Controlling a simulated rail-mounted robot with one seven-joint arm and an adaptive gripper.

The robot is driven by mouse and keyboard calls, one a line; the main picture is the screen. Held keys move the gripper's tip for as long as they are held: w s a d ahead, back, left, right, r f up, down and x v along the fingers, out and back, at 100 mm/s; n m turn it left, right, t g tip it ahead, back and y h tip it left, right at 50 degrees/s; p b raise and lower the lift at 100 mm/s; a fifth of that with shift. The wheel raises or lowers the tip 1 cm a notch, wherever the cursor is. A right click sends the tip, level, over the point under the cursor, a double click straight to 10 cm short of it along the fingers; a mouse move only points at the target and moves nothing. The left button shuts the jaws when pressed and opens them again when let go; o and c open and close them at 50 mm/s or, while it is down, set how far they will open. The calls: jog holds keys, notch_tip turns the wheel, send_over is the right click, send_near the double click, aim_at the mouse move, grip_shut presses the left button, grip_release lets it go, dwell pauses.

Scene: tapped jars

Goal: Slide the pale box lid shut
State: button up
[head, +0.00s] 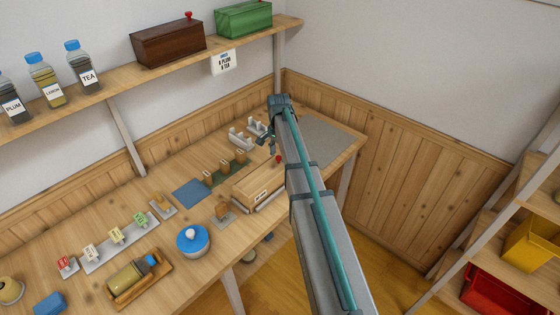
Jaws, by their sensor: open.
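The pale wooden box (250,186) stands on the bench, right of the middle, with a small label on its front. A red knob (278,158) shows at the far right end of its top, close to my arm. My arm hides part of the box's right end, so I cannot tell how far the lid is open. My gripper (266,141) is open and empty. In the picture it appears just above and left of the red knob, and its height over the bench is unclear.
Corks on a green strip (225,172) and a blue mat (190,193) lie left of the box. White holders (241,137) stand behind. A blue-lidded pot (193,240) is nearer the front. A grey mat (325,135) at the right end looks clear. The shelf holds bottles and two boxes.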

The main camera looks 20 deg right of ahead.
jog(key=shift+r+p, duration=1.5)
jog(key=shift+r, duration=1.55)
